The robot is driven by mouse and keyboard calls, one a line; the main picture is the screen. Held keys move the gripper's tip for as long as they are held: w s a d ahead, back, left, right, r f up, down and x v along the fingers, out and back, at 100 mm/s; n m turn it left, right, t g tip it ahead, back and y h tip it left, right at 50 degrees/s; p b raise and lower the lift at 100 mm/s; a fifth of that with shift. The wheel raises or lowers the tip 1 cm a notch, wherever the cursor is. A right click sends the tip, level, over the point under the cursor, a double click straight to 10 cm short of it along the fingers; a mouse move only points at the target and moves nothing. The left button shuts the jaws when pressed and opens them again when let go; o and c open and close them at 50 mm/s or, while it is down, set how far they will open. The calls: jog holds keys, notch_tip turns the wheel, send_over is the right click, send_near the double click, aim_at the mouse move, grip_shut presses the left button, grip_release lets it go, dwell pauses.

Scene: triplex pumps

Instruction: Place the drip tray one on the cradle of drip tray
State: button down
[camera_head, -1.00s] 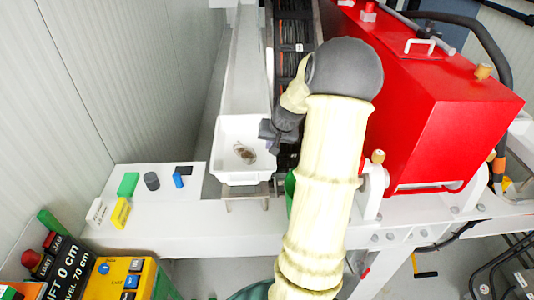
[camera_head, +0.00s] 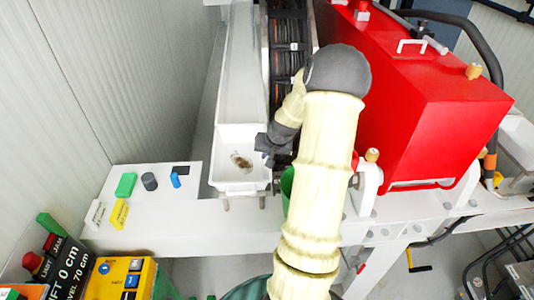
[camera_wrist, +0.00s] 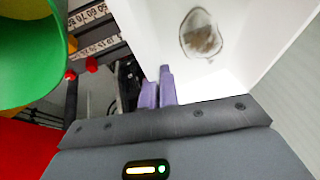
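The drip tray one (camera_head: 228,183) is a white open box with a brown stain on its floor. It sits over the front of the white beam in the head view and fills the upper right of the wrist view (camera_wrist: 235,30). My gripper (camera_head: 268,147) is at the tray's right wall. In the wrist view its two purple fingers (camera_wrist: 159,88) are close together on the wall's edge, and it looks shut on the tray. A metal bracket (camera_head: 262,201), apparently the cradle, shows below the tray's near edge. The tray hides most of it, so I cannot tell whether they touch.
A red pump housing (camera_head: 440,120) stands to the right. A green funnel-like container (camera_head: 287,182) is close to my gripper and looms in the wrist view (camera_wrist: 25,50). A white shelf (camera_head: 145,205) at left holds several small blocks. A ribbed wall bounds the left side.

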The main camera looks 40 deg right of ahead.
jog(key=shift+f, duration=0.1)
jog(key=c, duration=1.7)
grip_release()
jog(key=shift+r, duration=0.25)
jog(key=b+v, duration=0.3)
jog(key=v, duration=0.8)
jog(key=shift+s+r, duration=0.2)
jog(key=shift+r, duration=0.15)
